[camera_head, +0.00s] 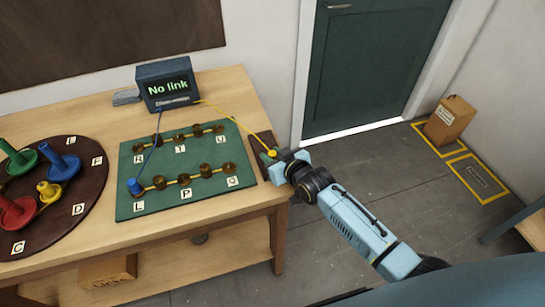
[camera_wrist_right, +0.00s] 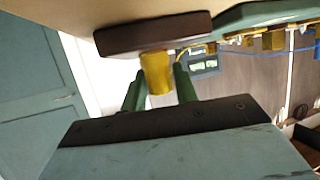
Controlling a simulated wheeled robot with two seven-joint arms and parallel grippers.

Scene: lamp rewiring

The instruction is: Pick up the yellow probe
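The yellow probe (camera_head: 272,153) is at the dark brown block on the table's right edge, with its yellow cable running back to the monitor. In the right wrist view the probe (camera_wrist_right: 157,74) is a short yellow cylinder against the brown block (camera_wrist_right: 150,36). My right gripper (camera_head: 277,160) is at the probe. Its green fingers (camera_wrist_right: 159,88) stand on either side of the probe, very close to it. Whether they press on it I cannot tell. My left gripper is not in view.
A green board (camera_head: 160,203) with brass posts and letter labels lies on the table (camera_head: 235,90). A blue probe (camera_head: 134,187) stands at L. The monitor (camera_head: 166,83) reads "No link". A dark round tray (camera_head: 85,168) holds coloured pieces at left.

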